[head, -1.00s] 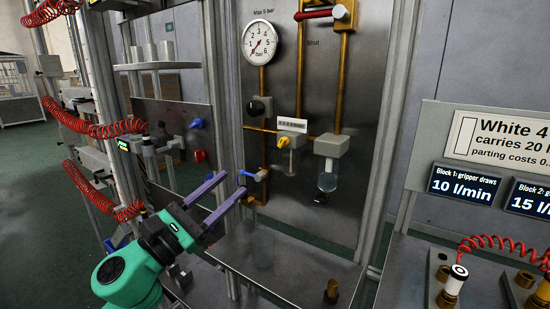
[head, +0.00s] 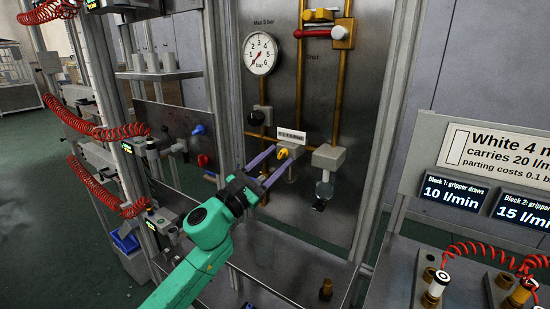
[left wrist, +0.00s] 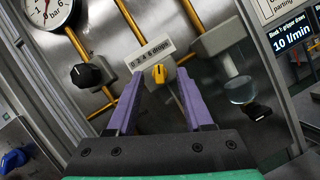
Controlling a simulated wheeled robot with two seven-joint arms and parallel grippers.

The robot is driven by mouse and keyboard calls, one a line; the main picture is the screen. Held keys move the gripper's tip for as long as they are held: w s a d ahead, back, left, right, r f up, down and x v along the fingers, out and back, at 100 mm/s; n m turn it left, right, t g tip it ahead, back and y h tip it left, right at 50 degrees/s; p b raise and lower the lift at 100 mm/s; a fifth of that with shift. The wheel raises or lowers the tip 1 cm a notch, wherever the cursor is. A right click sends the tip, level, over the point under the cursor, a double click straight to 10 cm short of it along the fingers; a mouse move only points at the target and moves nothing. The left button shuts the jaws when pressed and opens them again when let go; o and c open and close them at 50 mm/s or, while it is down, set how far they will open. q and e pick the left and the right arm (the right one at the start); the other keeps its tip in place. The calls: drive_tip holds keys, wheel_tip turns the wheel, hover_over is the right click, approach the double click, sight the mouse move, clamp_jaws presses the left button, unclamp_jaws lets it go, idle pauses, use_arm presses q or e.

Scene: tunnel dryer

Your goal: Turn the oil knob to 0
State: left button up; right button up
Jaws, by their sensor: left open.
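The oil knob (head: 283,153) is a small yellow knob on a grey block on the metal panel. A white scale label (head: 291,136) sits just above it. In the left wrist view the yellow knob (left wrist: 159,74) stands roughly upright under the label (left wrist: 152,54), which reads 0 2 4 6 drops. My left gripper (head: 268,164) is open, its two purple fingers pointing at the knob. In the left wrist view the left gripper (left wrist: 155,90) has its fingertips on either side of the knob, apart from it. The right gripper is not in view.
A pressure gauge (head: 260,53) hangs above left. A black knob (head: 257,117) is left of the yellow one, and a glass bowl (head: 324,190) hangs to the right. A red-handled valve (head: 317,33) sits above. A metal shelf (head: 288,262) with a brass fitting (head: 326,289) lies below.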

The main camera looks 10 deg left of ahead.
use_arm(q)
clamp_jaws()
